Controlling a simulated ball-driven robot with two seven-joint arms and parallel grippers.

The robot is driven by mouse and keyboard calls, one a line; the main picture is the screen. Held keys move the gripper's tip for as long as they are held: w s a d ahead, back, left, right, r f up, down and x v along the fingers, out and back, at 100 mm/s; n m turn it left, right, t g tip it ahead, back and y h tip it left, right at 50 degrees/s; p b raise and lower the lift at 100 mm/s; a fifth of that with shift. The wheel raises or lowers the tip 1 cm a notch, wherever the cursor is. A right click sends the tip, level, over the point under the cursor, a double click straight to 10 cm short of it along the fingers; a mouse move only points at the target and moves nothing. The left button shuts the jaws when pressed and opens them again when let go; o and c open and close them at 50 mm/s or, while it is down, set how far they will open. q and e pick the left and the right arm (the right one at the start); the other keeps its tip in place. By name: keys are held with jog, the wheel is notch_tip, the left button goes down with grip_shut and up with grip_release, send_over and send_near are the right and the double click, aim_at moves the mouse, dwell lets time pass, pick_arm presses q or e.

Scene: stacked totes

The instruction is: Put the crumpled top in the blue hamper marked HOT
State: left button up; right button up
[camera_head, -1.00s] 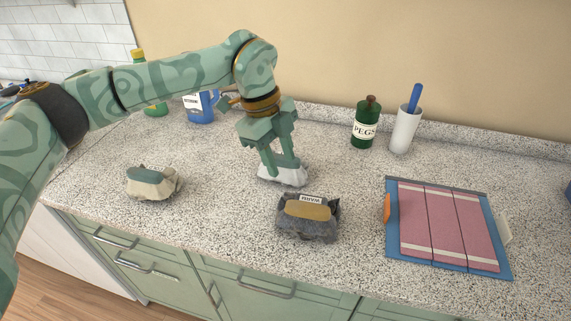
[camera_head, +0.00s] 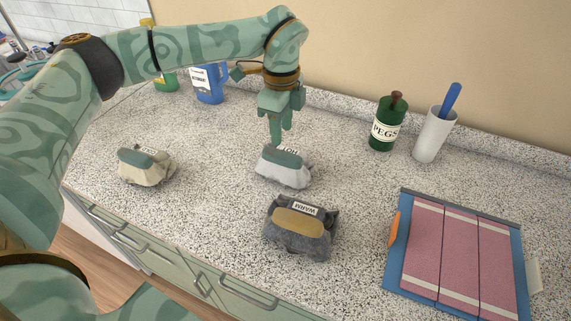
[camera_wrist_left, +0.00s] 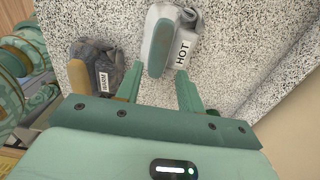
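A pale grey bag-like bundle (camera_head: 296,175) with a teal panel and a tag sits mid-counter; in the left wrist view this HOT-marked bundle (camera_wrist_left: 190,22) lies just beyond the fingers. Its teal part could be panel or contents; I cannot tell. My left gripper (camera_head: 279,132) points down just above and behind it, apart from it. In the left wrist view my left gripper (camera_wrist_left: 158,76) has its fingers spread, with nothing between them. No separate crumpled top or plainly blue hamper can be made out. My right gripper is not in view.
A dark grey bundle (camera_head: 282,240) tagged WARM, with a tan panel, stands in front. A cream bundle (camera_head: 150,172) is left. A folding board (camera_head: 395,262) with pink cloth lies right. A PEGS bottle (camera_head: 384,132), white cup (camera_head: 432,138) and blue detergent jug (camera_head: 210,88) stand behind.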

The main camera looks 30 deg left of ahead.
aim_at(280, 154)
pick_arm(q)
jog(key=shift+w+f, duration=0.1)
jog(key=shift+f, duration=1.35)
jog(key=f, duration=0.1)
jog(key=f+b, duration=0.1)
jog(key=f, duration=0.3)
jog(key=shift+a+f+b, duration=0.1)
jog(key=shift+a+b, duration=0.2)
jog(key=shift+b, duration=0.05)
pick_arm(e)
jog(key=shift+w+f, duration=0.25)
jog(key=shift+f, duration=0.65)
pick_arm(q)
grip_shut()
